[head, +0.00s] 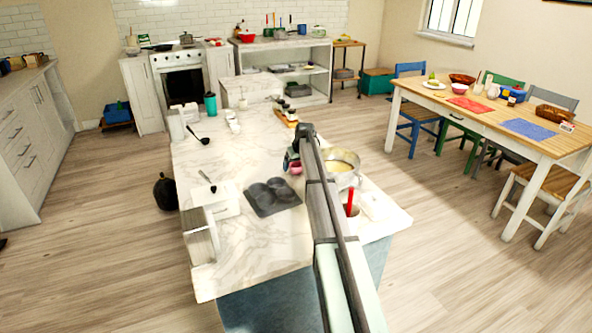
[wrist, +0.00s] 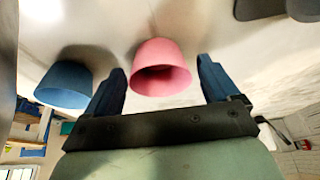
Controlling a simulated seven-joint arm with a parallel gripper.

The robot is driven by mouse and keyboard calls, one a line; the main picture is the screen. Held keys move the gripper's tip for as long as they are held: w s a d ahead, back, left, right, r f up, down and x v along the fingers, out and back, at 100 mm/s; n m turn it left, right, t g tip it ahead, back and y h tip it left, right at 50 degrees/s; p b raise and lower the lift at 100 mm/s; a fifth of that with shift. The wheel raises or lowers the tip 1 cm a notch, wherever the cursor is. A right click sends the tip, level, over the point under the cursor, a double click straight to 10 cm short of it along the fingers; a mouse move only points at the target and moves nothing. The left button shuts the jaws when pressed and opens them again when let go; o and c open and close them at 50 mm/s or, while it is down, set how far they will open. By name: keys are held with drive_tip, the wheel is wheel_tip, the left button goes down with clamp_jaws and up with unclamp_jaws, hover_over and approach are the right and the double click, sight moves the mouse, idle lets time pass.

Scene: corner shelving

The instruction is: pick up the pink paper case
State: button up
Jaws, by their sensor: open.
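The pink paper case (head: 296,169) stands on the marble-topped island, partly hidden by my arm in the head view. In the wrist view the pink paper case (wrist: 160,68) shows whole, with its dark opening facing the camera. My gripper (wrist: 161,66) is open, with one dark blue finger to each side of the case in the picture. Gaps show between the case and both fingers, and I cannot tell the depth between them. In the head view my gripper (head: 291,157) is at the case, its fingers small and partly hidden.
A blue paper case (wrist: 65,86) is close by, just left of the left finger in the wrist view. A dark muffin tray (head: 274,197) lies left of the pink case. A metal bowl (head: 345,176) stands to its right. Bare marble (head: 256,240) lies in front of the tray.

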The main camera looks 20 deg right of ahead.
drive_tip(key=shift+w+f, duration=0.1)
drive_tip(key=shift+f, duration=0.15)
drive_tip(key=c, duration=1)
drive_tip(key=shift+r, duration=0.15)
